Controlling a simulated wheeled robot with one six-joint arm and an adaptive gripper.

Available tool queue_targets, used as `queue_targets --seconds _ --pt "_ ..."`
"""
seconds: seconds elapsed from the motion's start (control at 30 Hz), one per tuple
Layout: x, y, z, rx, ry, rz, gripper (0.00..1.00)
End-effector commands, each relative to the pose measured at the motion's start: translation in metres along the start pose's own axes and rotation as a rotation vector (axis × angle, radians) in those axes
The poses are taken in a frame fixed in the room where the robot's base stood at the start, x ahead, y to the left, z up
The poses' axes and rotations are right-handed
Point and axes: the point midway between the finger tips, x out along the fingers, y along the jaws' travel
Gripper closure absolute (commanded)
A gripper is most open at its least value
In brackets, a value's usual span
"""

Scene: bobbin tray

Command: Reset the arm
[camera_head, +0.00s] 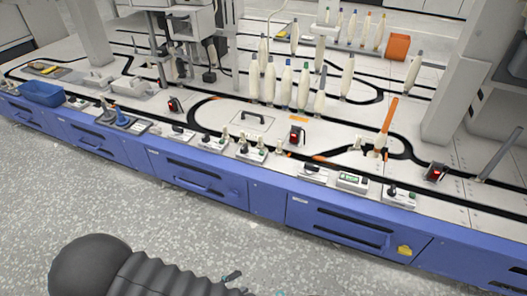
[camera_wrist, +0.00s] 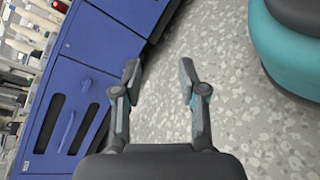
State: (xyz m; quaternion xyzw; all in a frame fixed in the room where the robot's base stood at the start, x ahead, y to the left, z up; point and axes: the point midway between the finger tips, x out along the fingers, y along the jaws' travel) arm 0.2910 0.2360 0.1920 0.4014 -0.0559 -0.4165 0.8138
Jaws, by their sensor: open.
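My gripper (camera_wrist: 160,80) shows in the wrist view with its two fingers spread apart and nothing between them. It hangs over the speckled grey floor, in front of the blue cabinet fronts. In the head view, part of my dark ribbed arm shows at the bottom left, over the floor and apart from the bench. The gripper's fingers cannot be made out there.
A long bench with blue drawer fronts (camera_head: 200,181) runs across the head view. Several white bobbins (camera_head: 287,84) stand on its top, with an orange rod (camera_head: 386,122) to their right. A blue bin (camera_head: 41,93) sits at the left. The floor (camera_head: 180,222) before the bench is clear.

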Motion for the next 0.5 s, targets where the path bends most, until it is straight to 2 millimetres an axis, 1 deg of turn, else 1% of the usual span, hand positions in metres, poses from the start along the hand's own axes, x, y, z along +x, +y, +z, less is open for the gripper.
queue_targets --seconds 0.03,0.27,0.5 --pt "-0.001 0.006 0.011 -0.010 -0.012 -0.058 0.58" --pt "-0.003 0.029 0.059 -0.045 -0.029 -0.365 0.58" --pt "-0.007 0.062 0.105 0.012 0.024 -0.664 0.58"
